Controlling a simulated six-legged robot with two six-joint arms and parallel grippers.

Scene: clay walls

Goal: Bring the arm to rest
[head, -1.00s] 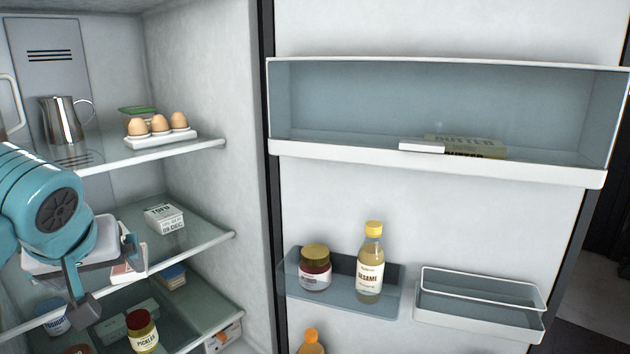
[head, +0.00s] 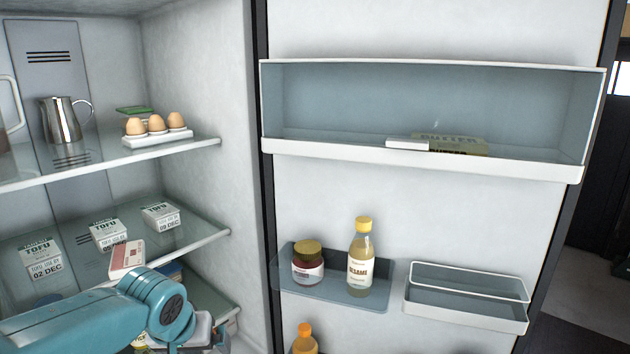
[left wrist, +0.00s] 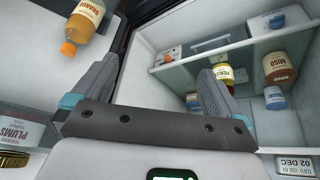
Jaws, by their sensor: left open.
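My left arm (head: 100,315) comes in from the left in the head view, low in front of the fridge shelves. Its gripper is mostly below the picture edge there. In the left wrist view my left gripper (left wrist: 155,85) shows two grey fingers spread apart with nothing between them. It faces the inside of the fridge and the door. My right gripper is not in either view.
Tofu packs (head: 108,235) stand on the middle shelf, close above my arm. Eggs (head: 157,124) and a metal jug (head: 62,120) are on the upper shelf. The open door holds a sesame bottle (head: 361,262), a dark jar (head: 308,265) and butter (head: 450,145).

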